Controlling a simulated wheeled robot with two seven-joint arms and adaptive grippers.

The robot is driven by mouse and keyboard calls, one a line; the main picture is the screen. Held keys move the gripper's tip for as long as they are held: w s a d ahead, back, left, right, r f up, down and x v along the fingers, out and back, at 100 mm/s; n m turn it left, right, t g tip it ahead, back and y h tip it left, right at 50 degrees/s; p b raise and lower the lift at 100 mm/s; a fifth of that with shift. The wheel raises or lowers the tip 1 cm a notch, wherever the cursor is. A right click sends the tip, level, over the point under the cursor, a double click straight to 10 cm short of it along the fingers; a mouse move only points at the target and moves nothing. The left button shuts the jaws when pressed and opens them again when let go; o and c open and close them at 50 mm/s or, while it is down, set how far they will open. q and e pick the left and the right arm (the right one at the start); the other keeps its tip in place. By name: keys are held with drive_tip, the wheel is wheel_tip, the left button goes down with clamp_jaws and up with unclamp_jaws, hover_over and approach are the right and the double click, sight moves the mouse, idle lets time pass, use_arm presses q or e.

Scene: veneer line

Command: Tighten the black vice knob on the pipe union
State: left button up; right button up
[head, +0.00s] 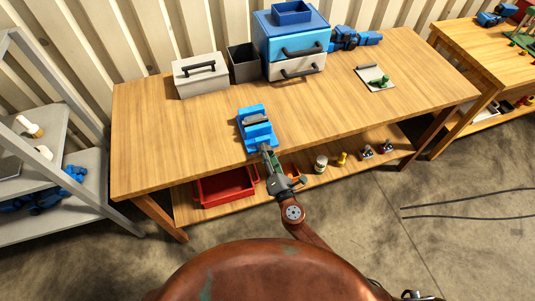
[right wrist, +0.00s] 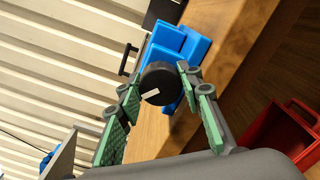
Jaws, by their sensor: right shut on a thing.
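A blue vice (head: 257,138) stands on the wooden bench near its front edge, and it also shows in the right wrist view (right wrist: 190,42). A grey piece, perhaps the pipe union (head: 256,119), sits between its jaws; it is too small to make out clearly. The round black vice knob (right wrist: 157,84) with a white mark faces my right wrist camera. My right gripper (head: 265,149) reaches the front of the vice, and its green-padded fingers (right wrist: 159,80) are shut on the knob from both sides. In the head view the gripper hides the knob. My left gripper is out of view.
Behind the vice stand a pale toolbox (head: 200,76), a dark bin (head: 243,66) and a blue drawer unit (head: 285,45). A small board with a green part (head: 376,79) lies at right. A red tray (head: 226,186) sits on the lower shelf. The bench around the vice is clear.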

drive_tip(key=shift+m, duration=0.3)
drive_tip(key=o, duration=1.2)
drive_tip(key=shift+c, duration=0.2)
drive_tip(key=v, duration=1.2)
